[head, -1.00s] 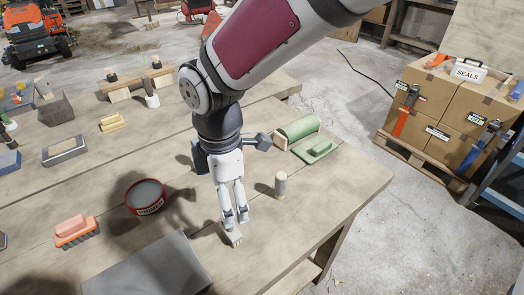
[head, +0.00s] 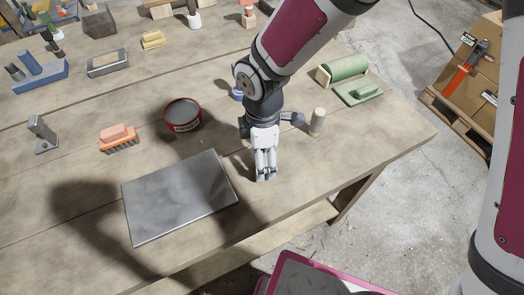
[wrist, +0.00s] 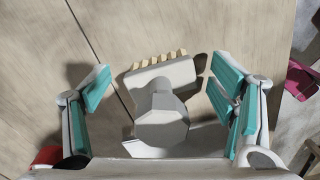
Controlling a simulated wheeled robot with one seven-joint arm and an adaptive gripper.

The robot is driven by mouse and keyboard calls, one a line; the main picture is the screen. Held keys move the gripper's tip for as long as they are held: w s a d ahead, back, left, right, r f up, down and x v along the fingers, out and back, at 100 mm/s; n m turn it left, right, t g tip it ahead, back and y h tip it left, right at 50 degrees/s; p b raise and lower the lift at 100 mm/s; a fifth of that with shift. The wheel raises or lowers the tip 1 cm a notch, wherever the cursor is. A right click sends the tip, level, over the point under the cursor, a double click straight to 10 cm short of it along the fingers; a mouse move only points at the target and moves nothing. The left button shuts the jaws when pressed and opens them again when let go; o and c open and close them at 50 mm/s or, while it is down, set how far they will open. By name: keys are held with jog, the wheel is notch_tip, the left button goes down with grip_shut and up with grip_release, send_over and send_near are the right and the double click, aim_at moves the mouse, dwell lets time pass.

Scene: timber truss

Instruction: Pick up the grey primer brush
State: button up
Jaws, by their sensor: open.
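The grey primer brush (wrist: 162,118) shows in the wrist view as a grey faceted handle seen from its end, with a pale grey head and a row of cream bristles. My gripper (wrist: 160,82) is open, with a teal-padded finger on either side of the brush. I see gaps between the fingers and the handle. In the head view my gripper (head: 266,174) points down low over the table's near part, and its fingers mostly hide the brush.
A metal plate (head: 180,197) lies left of my gripper, with a red can (head: 183,114) behind it. A short wooden cylinder (head: 317,121) stands close on the right. An orange brush (head: 118,138) and a grey tool (head: 42,133) are further left. The table edge is near.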

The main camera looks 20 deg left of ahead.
jog(key=c, duration=1.2)
jog(key=shift+c, duration=0.2)
jog(key=shift+r, duration=0.6)
notch_tip(320, 180, up, 2)
jog(key=shift+w, duration=0.1)
jog(key=shift+s+d+r, duration=0.25)
jog(key=shift+s+d, duration=0.15)
jog(key=shift+s, duration=0.15)
jog(key=s+d+r, duration=0.1)
jog(key=s+d, duration=0.8)
jog(key=s, duration=0.2)
jog(key=shift+s+r, duration=0.15)
jog(key=shift+s, duration=0.2)
